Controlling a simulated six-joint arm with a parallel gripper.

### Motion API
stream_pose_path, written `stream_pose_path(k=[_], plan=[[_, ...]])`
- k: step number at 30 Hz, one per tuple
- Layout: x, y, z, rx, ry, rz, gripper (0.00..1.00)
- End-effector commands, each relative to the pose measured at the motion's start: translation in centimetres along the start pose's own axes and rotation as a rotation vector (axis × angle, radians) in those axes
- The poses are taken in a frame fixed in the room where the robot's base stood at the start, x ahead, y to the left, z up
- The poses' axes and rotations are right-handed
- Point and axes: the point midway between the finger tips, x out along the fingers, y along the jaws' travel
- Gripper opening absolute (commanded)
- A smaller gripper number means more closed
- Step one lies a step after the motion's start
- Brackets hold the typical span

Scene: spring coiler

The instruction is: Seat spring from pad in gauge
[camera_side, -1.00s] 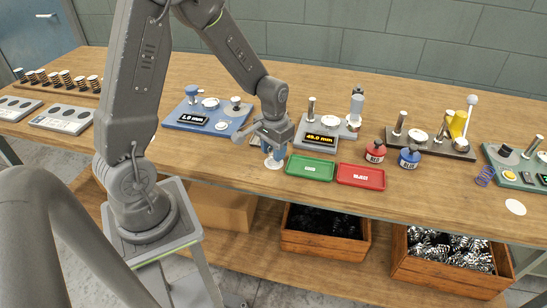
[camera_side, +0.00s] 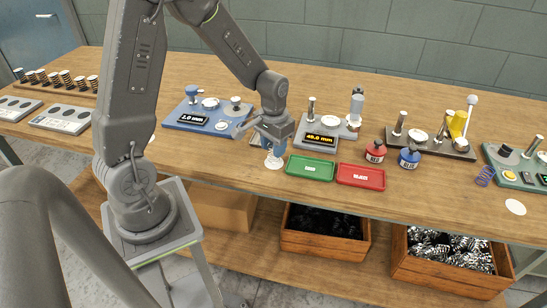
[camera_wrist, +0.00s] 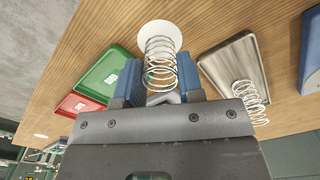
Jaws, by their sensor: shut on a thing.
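My gripper (camera_wrist: 160,83) has blue fingers shut on a pale wire spring (camera_wrist: 160,58), with its coils standing out beyond the fingertips. In the side view my gripper (camera_side: 273,158) is just above the white round pad (camera_side: 274,165); the held spring is mostly hidden there. In the wrist view the pad (camera_wrist: 160,34) lies behind the spring's far end; I cannot tell whether they touch.
Beyond the pad's front right are a green tray (camera_side: 310,167) and a red tray (camera_side: 361,176). Red and blue bottles (camera_side: 409,156) stand right of the gauge.

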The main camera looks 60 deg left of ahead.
Motion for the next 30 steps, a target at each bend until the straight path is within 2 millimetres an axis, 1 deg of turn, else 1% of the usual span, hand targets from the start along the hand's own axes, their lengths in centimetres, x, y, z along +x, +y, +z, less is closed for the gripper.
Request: stream_pose_path(k=[15,24,26,28,30], plan=[[-2.3,0.0,0.0,0.0,0.002,0.0,0.21],[-2.4,0.0,-0.1,0.002,0.001,0.0,0.21],[-2.4,0.0,-0.3,0.013,0.001,0.0,0.21],[-2.5,0.0,-1.1,0.047,0.001,0.0,0.21],[-2.8,0.0,-2.4,0.109,0.003,0.0,0.21]])
